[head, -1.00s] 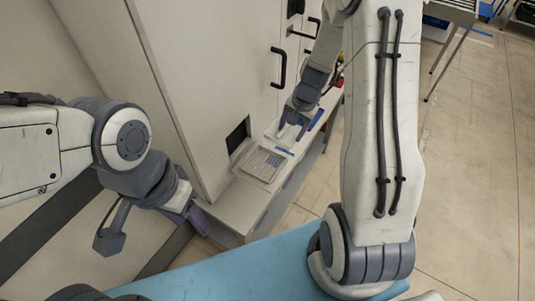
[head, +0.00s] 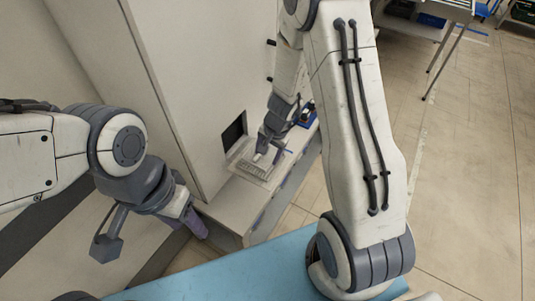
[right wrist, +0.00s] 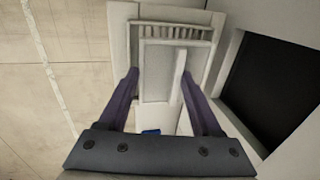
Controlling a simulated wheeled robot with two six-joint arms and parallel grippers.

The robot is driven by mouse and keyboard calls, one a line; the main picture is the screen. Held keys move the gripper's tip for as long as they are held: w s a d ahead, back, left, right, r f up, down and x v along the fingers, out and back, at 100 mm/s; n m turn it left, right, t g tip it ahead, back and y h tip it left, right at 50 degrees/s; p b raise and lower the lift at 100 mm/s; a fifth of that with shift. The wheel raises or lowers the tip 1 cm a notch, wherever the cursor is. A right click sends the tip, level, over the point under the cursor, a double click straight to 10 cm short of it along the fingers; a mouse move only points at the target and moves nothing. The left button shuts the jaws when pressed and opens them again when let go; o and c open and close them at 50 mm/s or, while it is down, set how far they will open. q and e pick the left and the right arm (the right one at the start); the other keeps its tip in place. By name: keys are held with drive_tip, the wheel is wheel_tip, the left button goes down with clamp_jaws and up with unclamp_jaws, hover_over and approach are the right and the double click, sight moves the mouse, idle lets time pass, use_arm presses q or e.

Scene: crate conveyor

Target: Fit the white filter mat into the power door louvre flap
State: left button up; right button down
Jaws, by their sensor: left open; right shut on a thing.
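The louvre flap (head: 240,168) lies flat on the ledge below the cabinet's dark opening. In the right wrist view, its pale frame (right wrist: 118,45) and a row of slots show beyond the fingers. My right gripper (head: 262,155) is over the flap, pointing down. In the right wrist view, its purple fingers (right wrist: 160,74) are shut on a pale flat panel, which looks like the white filter mat (right wrist: 157,72). The panel overlaps the flap in that view; I cannot tell whether they touch. My left gripper (head: 196,225) is open and empty, left of the ledge.
The tall cabinet (head: 180,80) stands behind the ledge (head: 228,205), with a dark square opening (head: 233,131) also seen in the right wrist view (right wrist: 270,85). Blue items (head: 305,114) lie beyond my right gripper. A blue surface (head: 230,275) is in front. Floor at right is open.

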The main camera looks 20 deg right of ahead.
drive_tip(key=shift+f+b, duration=0.55)
drive_tip(key=shift+b, duration=0.1)
drive_tip(key=shift+f, duration=0.1)
drive_tip(key=shift+c, duration=0.2)
unclamp_jaws()
